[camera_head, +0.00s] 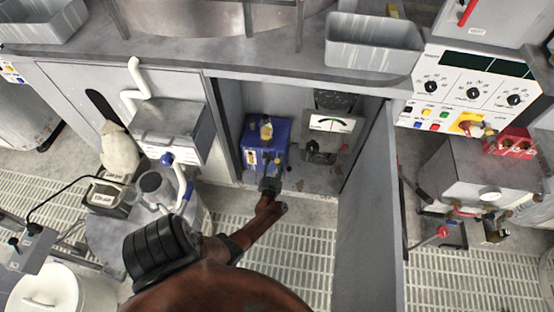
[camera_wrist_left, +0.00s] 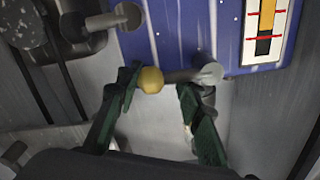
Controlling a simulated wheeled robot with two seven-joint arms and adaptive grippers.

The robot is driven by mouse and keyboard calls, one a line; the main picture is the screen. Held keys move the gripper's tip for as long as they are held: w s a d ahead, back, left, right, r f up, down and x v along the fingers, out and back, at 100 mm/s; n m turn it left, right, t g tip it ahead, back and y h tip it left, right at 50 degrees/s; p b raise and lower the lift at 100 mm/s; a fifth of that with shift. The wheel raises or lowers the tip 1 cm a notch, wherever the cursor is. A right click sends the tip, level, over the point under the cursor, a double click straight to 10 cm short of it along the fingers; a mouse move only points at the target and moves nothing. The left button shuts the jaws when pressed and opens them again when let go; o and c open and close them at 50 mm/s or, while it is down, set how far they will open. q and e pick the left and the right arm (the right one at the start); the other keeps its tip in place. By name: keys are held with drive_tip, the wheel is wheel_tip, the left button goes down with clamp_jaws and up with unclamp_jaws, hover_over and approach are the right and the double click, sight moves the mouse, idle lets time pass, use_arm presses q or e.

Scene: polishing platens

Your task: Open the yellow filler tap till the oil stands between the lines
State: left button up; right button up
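The blue oil unit (camera_head: 279,133) stands inside the open cabinet bay; its blue face also fills the top of the left wrist view (camera_wrist_left: 190,30). A yellow knob (camera_wrist_left: 151,80) on a short metal stem, apparently the filler tap, sticks out from it. My left gripper (camera_wrist_left: 160,88) is open, its dark green fingers on either side of the knob; the picture-left finger is very close, contact unclear. It also shows at the unit's front in the head view (camera_head: 269,187). A sight gauge (camera_wrist_left: 266,28) shows amber and black sections with red lines. My right gripper is out of view.
A dial meter (camera_head: 330,124) stands right of the unit. The open cabinet door (camera_head: 368,205) borders the bay on the right. Another metal stem (camera_wrist_left: 127,16) lies near the left finger.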

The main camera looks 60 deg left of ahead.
use_arm(q)
drive_tip(key=o, duration=0.4)
drive_tip(key=shift+s+f, duration=0.3)
drive_tip(key=shift+f, duration=0.15)
drive_tip(key=shift+c, duration=0.2)
drive_tip(key=shift+w+r, duration=0.1)
drive_tip(key=shift+w+d+r, duration=0.1)
drive_tip(key=shift+w, duration=0.05)
drive_tip(key=shift+d, duration=0.1)
drive_tip(key=v, duration=1.1)
drive_tip(key=shift+s+d, duration=0.2)
drive_tip(key=shift+s, duration=0.15)
drive_tip(key=shift+r, duration=0.1)
